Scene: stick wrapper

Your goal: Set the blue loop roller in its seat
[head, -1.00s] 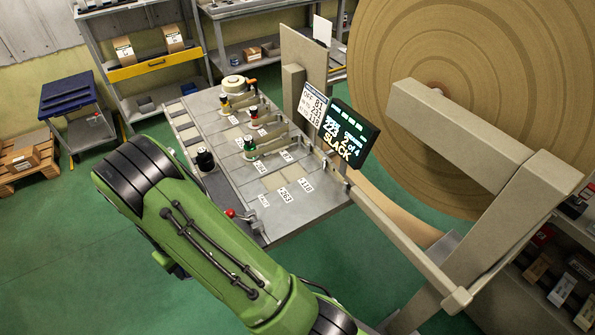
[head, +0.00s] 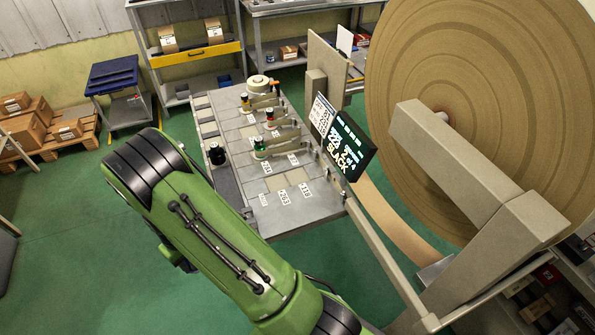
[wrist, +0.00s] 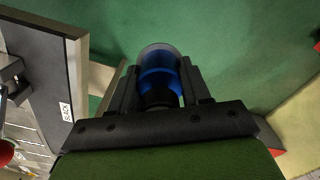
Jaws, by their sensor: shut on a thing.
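The blue loop roller (wrist: 160,72) is in the wrist view, a blue cylinder with a paler end rim. My gripper (wrist: 158,85) is shut on it, with one dark finger on each side. Green floor lies behind the roller, and it is apart from the machine table. In the head view my arm hides the gripper and the roller. The machine table (head: 235,178) shows there with small rollers in yellow (head: 246,102), red (head: 270,116) and green (head: 260,147). Numbered labels lie on its near part. I cannot tell which spot is the blue roller's seat.
A screen reading SLACK (head: 346,146) stands at the table's right edge. A huge brown paper reel (head: 480,70) on a beige stand (head: 480,215) fills the right. A blue-topped cart (head: 112,75) and shelves (head: 190,40) stand behind. Green floor (head: 110,255) is free at left.

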